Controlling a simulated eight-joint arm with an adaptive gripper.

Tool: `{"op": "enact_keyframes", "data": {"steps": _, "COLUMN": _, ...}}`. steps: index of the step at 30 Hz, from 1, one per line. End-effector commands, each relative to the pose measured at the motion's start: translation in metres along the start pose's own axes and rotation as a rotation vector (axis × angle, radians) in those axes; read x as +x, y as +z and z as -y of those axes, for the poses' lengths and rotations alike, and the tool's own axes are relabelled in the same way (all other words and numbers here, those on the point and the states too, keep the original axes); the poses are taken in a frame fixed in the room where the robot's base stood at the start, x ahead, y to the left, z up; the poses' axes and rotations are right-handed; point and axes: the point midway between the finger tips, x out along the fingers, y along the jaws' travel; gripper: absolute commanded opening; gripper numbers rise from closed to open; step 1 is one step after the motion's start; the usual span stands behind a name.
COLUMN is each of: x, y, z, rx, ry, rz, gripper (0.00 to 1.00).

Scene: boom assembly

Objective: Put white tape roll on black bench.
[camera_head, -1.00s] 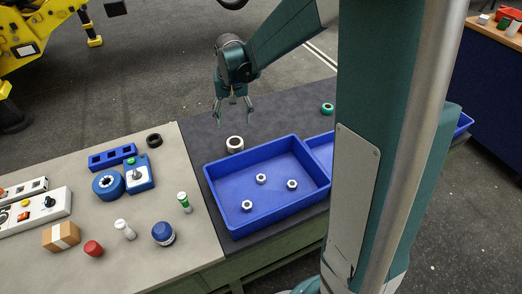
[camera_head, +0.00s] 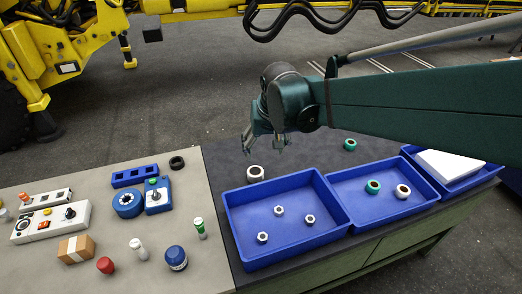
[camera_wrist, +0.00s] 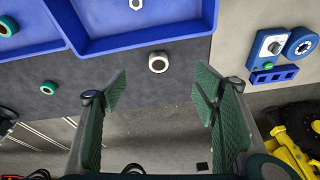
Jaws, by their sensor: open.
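A white tape roll (camera_head: 255,173) with a dark hole lies on the black bench (camera_head: 222,154), just behind the left blue bin. In the wrist view the roll (camera_wrist: 158,62) shows beyond the fingertips, roughly centred between them. A similar white roll (camera_head: 403,191) sits in the middle blue bin beside a green one. My gripper (camera_head: 263,148) is open and empty, near and above the roll on the bench. In the wrist view its green-padded fingers (camera_wrist: 161,88) are spread wide with nothing between them.
The left blue bin (camera_head: 238,225) holds several small nuts. The middle bin (camera_head: 345,213) and a right bin with a white block (camera_head: 448,165) stand beside it. A green roll (camera_head: 350,145) lies behind them. The grey bench (camera_head: 95,205) at left carries various parts.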

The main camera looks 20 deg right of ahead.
Motion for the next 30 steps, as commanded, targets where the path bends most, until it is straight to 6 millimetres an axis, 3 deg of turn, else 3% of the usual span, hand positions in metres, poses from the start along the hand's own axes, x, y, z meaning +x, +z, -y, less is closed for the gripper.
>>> {"op": "enact_keyframes", "data": {"steps": 15, "x": -0.046, "y": 0.065, "z": -0.007, "rx": -0.076, "ry": -0.019, "rz": -0.12, "gripper": 0.6}}
{"op": "enact_keyframes", "data": {"steps": 30, "x": -0.067, "y": 0.127, "z": -0.015, "rx": -0.148, "ry": -0.03, "rz": -0.236, "gripper": 0.6}}
